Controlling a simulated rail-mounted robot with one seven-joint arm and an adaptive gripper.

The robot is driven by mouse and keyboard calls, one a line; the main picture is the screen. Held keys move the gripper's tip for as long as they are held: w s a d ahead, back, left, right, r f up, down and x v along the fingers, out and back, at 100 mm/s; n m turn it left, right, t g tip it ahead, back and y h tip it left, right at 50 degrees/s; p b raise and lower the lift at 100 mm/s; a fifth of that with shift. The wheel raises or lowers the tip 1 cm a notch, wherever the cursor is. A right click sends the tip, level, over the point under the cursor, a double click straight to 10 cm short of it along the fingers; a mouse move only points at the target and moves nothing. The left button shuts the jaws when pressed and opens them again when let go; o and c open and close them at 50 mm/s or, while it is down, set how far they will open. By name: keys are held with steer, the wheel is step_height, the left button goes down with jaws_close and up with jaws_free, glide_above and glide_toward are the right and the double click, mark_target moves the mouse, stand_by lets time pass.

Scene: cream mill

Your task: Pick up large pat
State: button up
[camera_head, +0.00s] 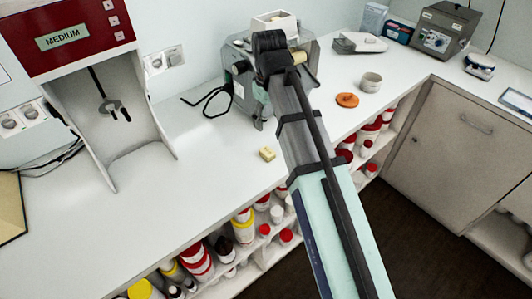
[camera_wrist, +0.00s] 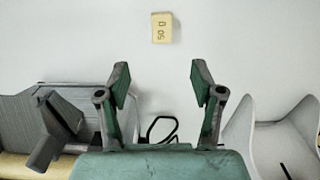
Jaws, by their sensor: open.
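A small pale yellow pat (camera_head: 267,153) lies on the white counter near its front edge, left of my arm in the head view. In the wrist view the pat (camera_wrist: 162,27) is near the top centre, with dark marking that looks like "50 g". It is the only pat I can make out. My gripper (camera_wrist: 160,70) is open in the wrist view, with nothing between its two green-grey fingers. The pat lies beyond the fingertips, roughly in line with the gap between them. In the head view my arm hides much of the area around the gripper.
A red-topped machine marked "MEDIUM" (camera_head: 66,40) stands at the left. A grey-green machine (camera_head: 243,85) and black cable are behind my arm. An orange disc (camera_head: 347,100) and small cup (camera_head: 371,82) sit right. Several jars fill the shelf below. Counter left of the pat is clear.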

steer(key=p, duration=0.2)
glide_above(268, 152)
steer(key=f, duration=0.8)
steer(key=shift+w+f, duration=0.3)
steer(key=shift+f, duration=0.05)
steer(key=shift+s+f+p, duration=0.2)
steer(key=shift+f+p, duration=0.6)
steer(key=shift+f, duration=1.85)
steer(key=c, duration=1.2)
